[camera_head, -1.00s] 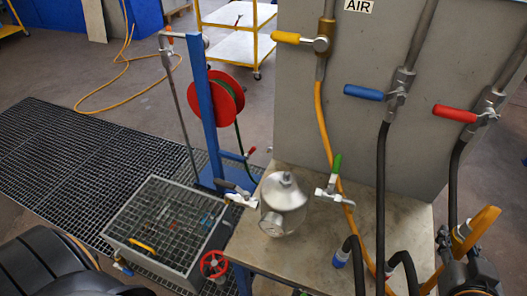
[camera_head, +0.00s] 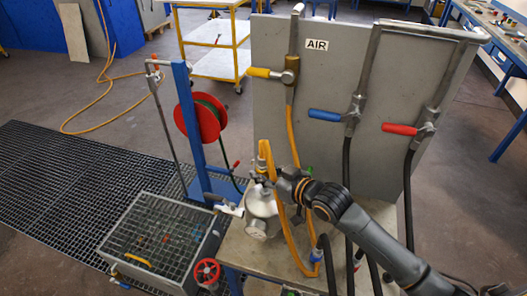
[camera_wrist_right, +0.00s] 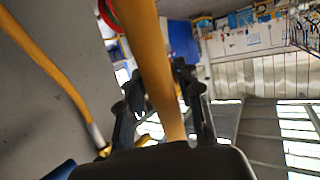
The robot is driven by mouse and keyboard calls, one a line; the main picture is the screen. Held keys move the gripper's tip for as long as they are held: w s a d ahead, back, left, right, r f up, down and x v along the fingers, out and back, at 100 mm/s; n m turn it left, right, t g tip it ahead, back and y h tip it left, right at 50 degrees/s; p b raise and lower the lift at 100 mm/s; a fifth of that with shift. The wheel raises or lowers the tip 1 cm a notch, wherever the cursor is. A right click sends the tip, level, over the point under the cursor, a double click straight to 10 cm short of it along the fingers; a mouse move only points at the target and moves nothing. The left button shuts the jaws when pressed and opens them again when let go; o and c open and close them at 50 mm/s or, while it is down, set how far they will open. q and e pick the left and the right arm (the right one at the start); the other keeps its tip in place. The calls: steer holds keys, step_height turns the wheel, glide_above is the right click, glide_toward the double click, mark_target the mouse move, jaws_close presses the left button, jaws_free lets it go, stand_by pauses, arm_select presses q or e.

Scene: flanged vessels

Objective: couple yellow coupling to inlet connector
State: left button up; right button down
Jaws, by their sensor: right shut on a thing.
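My right gripper (camera_head: 268,178) is over the metal vessel (camera_head: 257,224), shut on the yellow hose at its coupling end. In the right wrist view the yellow hose (camera_wrist_right: 155,65) runs between the two fingers (camera_wrist_right: 162,115). In the head view the yellow hose (camera_head: 288,228) loops up from the table to the gripper. The yellow coupling's end is hidden by the gripper, and I cannot tell if it touches anything. The inlet connector cannot be made out clearly; the gripper and hose cover the vessel's top and right side. My left gripper is not in view.
The grey panel (camera_head: 345,110) stands behind, with yellow (camera_head: 262,72), blue (camera_head: 324,115) and red (camera_head: 399,129) valve handles and hanging hoses. A red handwheel (camera_head: 207,271), a grated bin (camera_head: 160,235) and a red hose reel (camera_head: 196,119) are left of the vessel.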

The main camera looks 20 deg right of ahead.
mark_target(266, 190)
steer(key=shift+w+d+r, duration=0.5)
steer(key=shift+w+d, duration=0.2)
steer(key=shift+w, duration=0.15)
steer(key=shift+s+r+p, duration=0.1)
steer(key=shift+s+p, duration=0.05)
steer(key=shift+p, duration=0.35)
step_height(266, 190, down, 6)
steer(key=b, duration=0.3)
steer(key=shift+r, duration=0.25)
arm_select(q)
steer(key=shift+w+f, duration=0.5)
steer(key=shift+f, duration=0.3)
arm_select(e)
steer(key=shift+f, duration=0.1)
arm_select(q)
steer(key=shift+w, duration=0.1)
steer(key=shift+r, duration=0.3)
